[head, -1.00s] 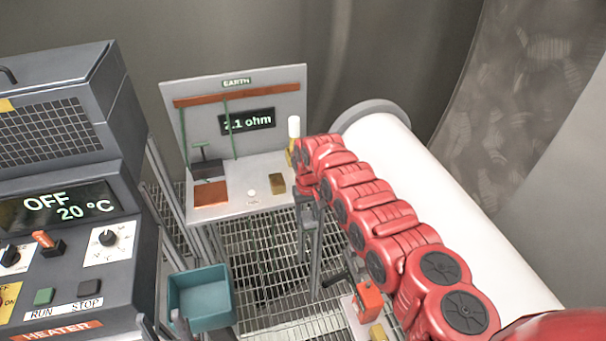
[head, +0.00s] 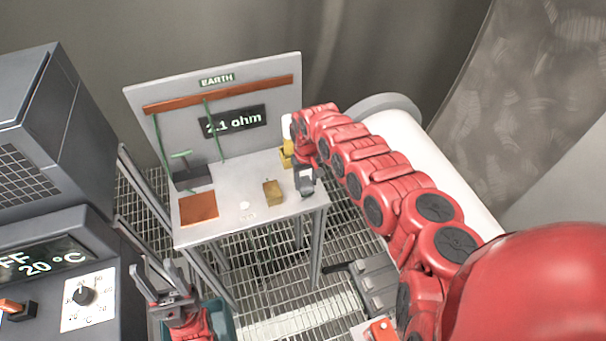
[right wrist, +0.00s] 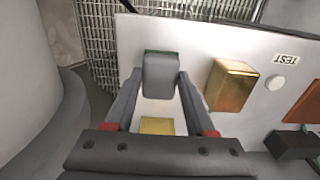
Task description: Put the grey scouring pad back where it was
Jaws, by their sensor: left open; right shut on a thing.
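The grey scouring pad (right wrist: 161,74) is a dark grey block between my right fingertips in the right wrist view. My right gripper (head: 306,184) is shut on it over the right end of the earth bench (head: 240,222), right of a brass block (head: 273,193). I cannot tell whether the pad touches the bench top. My left gripper (head: 163,282) is open and empty, low at the left, over the teal bin (head: 222,318), and hides much of it.
A yellow block (head: 287,153) and a white cylinder (head: 287,128) stand at the bench's back right; the yellow block is partly hidden by my arm. A copper plate (head: 198,208) lies front left. The heater cabinet (head: 50,260) is at left. A white pipe (head: 425,150) runs at right.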

